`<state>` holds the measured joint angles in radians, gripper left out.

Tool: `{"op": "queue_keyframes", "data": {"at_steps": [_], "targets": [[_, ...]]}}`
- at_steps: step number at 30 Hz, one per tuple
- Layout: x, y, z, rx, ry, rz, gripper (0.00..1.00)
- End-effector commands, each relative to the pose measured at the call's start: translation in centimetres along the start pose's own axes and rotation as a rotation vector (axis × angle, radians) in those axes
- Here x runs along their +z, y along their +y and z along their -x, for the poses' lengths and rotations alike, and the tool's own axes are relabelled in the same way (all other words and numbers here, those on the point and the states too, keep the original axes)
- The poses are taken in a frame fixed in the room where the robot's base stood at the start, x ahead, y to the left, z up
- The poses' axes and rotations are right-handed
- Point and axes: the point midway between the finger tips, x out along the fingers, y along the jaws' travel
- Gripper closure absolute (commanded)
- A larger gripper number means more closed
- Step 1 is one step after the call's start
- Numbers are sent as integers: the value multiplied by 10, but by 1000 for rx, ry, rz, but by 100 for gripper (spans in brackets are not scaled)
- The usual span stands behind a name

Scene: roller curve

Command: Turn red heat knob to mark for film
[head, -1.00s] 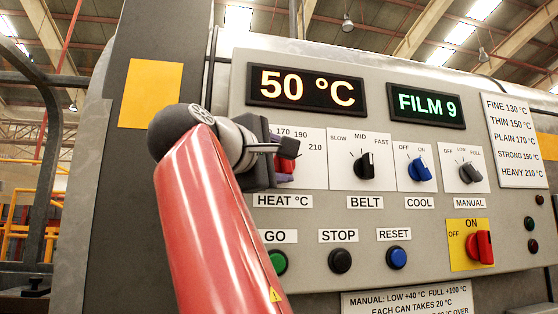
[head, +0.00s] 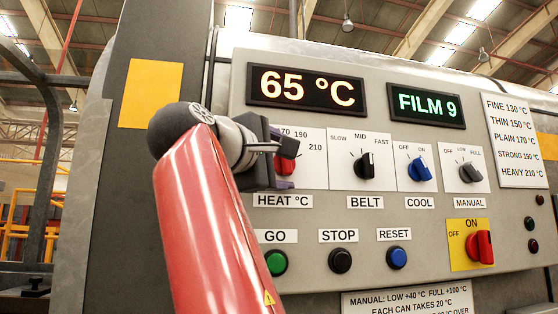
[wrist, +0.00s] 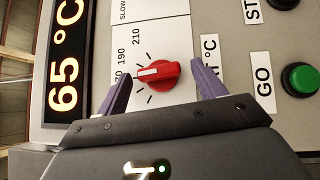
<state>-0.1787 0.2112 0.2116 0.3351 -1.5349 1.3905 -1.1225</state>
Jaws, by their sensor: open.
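The red heat knob (wrist: 165,76) sits on its white dial plate in the wrist view, which is turned so that the panel's top is at left. Its white pointer line faces left, roughly toward the 170 label, which is partly hidden by a finger. The 190 and 210 labels are readable. My gripper (wrist: 160,73) is open, with one purple finger on each side of the knob and a gap to each. In the head view the knob (head: 287,160) shows partly behind my gripper (head: 284,156). The green display (head: 428,105) reads FILM 9.
The temperature display (head: 307,90) reads 65 °C. A list (head: 517,140) gives fine 130, thin 150, plain 170, strong 190, heavy 210. The belt knob (head: 364,165) is right of the heat knob. The green GO button (head: 276,262) is below my gripper.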

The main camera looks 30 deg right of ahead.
Motion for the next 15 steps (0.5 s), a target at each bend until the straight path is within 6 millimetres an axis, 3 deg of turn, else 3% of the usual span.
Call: {"op": "queue_keyframes", "data": {"at_steps": [5, 15], "targets": [[0, 0, 6, 1, 2, 0, 31], [0, 0, 56, 1, 5, 0, 31]]}}
